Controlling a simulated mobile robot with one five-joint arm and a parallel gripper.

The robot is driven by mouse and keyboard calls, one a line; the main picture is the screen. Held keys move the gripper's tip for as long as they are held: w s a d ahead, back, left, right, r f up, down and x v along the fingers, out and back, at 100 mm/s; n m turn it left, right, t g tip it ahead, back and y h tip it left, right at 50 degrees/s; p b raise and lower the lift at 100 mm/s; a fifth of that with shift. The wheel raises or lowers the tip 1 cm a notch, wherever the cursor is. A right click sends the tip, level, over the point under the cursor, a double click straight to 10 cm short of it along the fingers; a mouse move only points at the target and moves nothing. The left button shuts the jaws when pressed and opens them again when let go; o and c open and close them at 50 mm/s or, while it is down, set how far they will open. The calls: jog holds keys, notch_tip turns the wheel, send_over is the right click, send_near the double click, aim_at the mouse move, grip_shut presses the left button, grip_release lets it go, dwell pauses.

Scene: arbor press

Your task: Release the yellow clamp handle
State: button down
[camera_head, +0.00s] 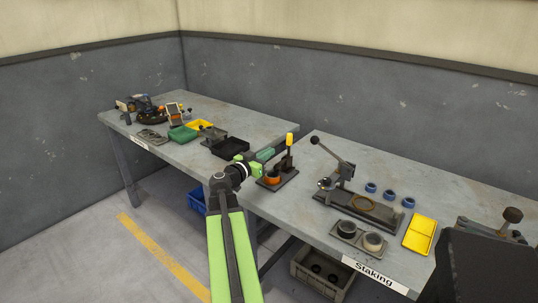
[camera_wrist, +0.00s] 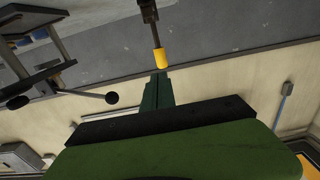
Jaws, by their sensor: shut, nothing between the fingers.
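The yellow clamp handle (camera_head: 289,139) stands upright on a dark lever above a small dark clamp base (camera_head: 284,179) at the near edge between the two benches. An orange part (camera_head: 271,178) sits on that base. My gripper (camera_head: 271,152) is shut and empty, at the left of the lever and close to the yellow grip. In the wrist view, the yellow grip (camera_wrist: 159,58) appears just beyond my green fingertips (camera_wrist: 158,78). I cannot tell whether they touch. The lower part of the clamp is partly hidden behind my wrist in the head view.
A press with a ball-ended lever (camera_head: 335,172) stands right of the clamp, with blue rings (camera_head: 371,187) and a yellow tray (camera_head: 420,233) near it. A black tray (camera_head: 230,147) and green and yellow bins (camera_head: 182,133) lie on the left bench. A crate (camera_head: 318,271) sits below.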

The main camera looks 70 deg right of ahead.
aim_at(288, 140)
jog(key=x, duration=1)
